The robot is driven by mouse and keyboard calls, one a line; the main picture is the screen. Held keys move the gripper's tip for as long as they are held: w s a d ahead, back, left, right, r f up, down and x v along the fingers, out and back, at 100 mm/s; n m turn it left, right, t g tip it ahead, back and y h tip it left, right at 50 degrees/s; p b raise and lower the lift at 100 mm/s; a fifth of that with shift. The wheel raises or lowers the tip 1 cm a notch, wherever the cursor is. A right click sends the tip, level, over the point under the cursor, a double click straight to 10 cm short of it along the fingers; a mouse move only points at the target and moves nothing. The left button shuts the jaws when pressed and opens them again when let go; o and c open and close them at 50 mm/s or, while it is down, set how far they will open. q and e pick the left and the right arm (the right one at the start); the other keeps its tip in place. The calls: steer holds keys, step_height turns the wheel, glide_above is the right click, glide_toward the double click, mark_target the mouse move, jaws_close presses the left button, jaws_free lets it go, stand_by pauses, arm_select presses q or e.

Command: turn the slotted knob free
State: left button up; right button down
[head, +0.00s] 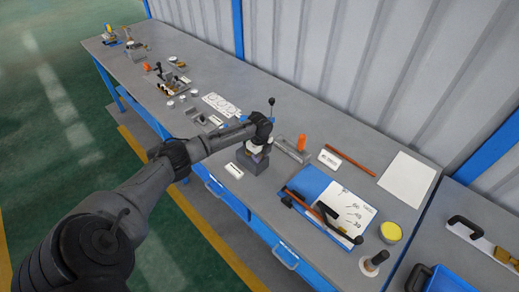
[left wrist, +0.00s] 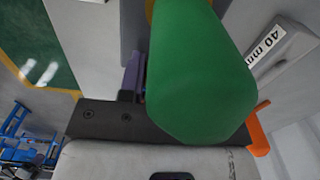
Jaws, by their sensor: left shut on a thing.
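My left gripper (head: 257,149) reaches down over a dark grey-purple block (head: 251,162) near the front edge of the bench. In the left wrist view a rounded green handle-like piece (left wrist: 200,75) fills the middle, close to the camera, and my left gripper is shut on it. The fingertips are hidden behind the green piece. A purple part (left wrist: 132,75) shows just left of it. No slot can be made out, so I cannot tell the slotted knob apart from the other parts. My right gripper is in neither view.
An orange upright piece (head: 302,143) and a grey channel-like part (head: 291,150) stand just right of the arm. A blue-and-white board (head: 327,203), yellow-topped tin (head: 390,232) and white sheet (head: 407,179) lie farther right. Small parts crowd the bench leftward.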

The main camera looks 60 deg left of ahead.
arm_select(q)
steer(key=n+p, duration=0.2)
steer(key=shift+r+n+p, duration=0.2)
steer(key=shift+n+p, duration=0.1)
steer(key=shift+n, duration=0.1)
steer(key=shift+f+n+p, duration=0.1)
steer(key=shift+n+p, duration=0.4)
steer(key=shift+n, duration=0.2)
steer(key=o, duration=0.9)
steer(key=shift+f, duration=0.1)
steer(key=shift+r+p, duration=0.35)
steer(key=shift+r, duration=6.6)
